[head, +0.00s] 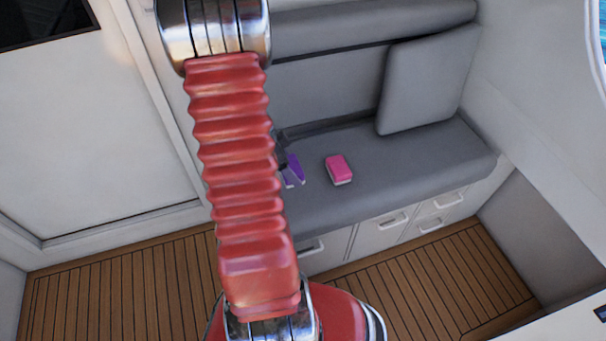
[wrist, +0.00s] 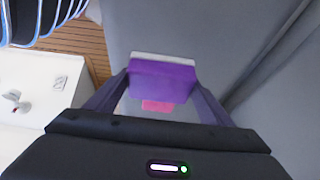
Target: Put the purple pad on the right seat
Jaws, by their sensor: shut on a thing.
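The purple pad (wrist: 160,82) has a pale layer along one edge. My gripper (wrist: 161,86) is shut on it, with one finger at each side of the pad in the wrist view. In the head view the purple pad (head: 294,168) shows just right of my red arm, over the grey seat (head: 400,165); the arm hides most of my gripper. I cannot tell whether the pad touches the seat. A pink pad (head: 339,167) with a pale lower layer lies on the seat, to the right of the purple pad. Part of the pink pad (wrist: 157,106) also shows between my fingers in the wrist view.
A grey cushion (head: 430,80) leans against the backrest at the right end of the seat. White drawers (head: 385,228) stand under the seat, above a wooden floor (head: 420,290). The seat is clear between the pink pad and the cushion. My arm hides the seat's left part.

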